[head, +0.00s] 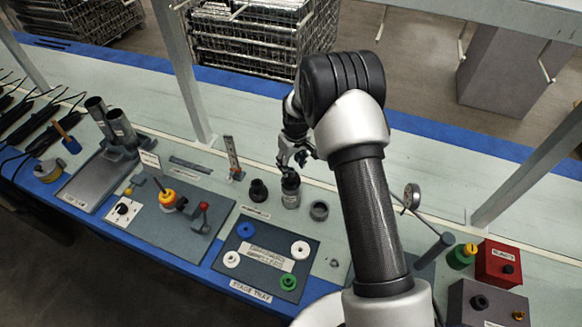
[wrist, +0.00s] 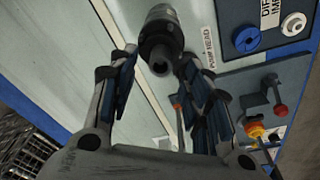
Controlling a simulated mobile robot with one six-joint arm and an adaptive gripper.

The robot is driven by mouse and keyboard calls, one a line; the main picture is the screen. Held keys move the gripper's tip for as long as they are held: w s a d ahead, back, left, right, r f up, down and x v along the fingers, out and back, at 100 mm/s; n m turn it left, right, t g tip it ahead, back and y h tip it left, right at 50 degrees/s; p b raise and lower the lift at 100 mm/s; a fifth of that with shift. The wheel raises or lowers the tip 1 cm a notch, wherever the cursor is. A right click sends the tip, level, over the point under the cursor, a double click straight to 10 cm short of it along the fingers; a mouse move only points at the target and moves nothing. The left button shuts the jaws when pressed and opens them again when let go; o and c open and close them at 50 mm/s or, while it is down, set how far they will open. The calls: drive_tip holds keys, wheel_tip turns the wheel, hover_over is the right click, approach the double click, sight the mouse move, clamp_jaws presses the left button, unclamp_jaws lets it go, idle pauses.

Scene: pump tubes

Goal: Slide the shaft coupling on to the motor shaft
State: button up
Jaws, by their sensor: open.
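An upright grey cylinder (head: 291,192) with a dark top and a pale label stands on the bench. In the wrist view, the cylinder (wrist: 161,38) shows a narrower dark round end facing the camera. I cannot tell whether this dark end is the shaft coupling, or make out a separate motor shaft. My gripper (head: 293,160) is just above the cylinder in the head view. In the wrist view, my gripper (wrist: 156,62) is open, with one finger on each side of the dark end. Contact cannot be made out.
A black stepped part (head: 258,191) stands close left of the cylinder, and a dark grey ring (head: 319,210) close right. The stage tray (head: 228,276) with coloured discs is in front. A board with a red-knobbed lever (head: 201,217) is left. A dial gauge (head: 411,197) stands right.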

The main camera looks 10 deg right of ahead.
wheel_tip(320, 180, up, 9)
drive_tip(key=s, duration=0.1)
drive_tip(key=shift+d, duration=0.2)
idle(0.9)
wheel_tip(320, 180, up, 13)
drive_tip(key=m+t, duration=0.1)
hover_over(293, 179)
drive_tip(key=s, duration=0.6)
drive_tip(key=s+r+m, duration=0.1)
drive_tip(key=s+r, duration=0.6)
drive_tip(key=s, duration=0.2)
drive_tip(key=s+r+m+t, duration=0.2)
drive_tip(key=s+r, duration=0.1)
drive_tip(key=s, duration=1.7)
drive_tip(key=shift+s+a+h, duration=0.15)
drive_tip(key=shift+s+h, duration=0.15)
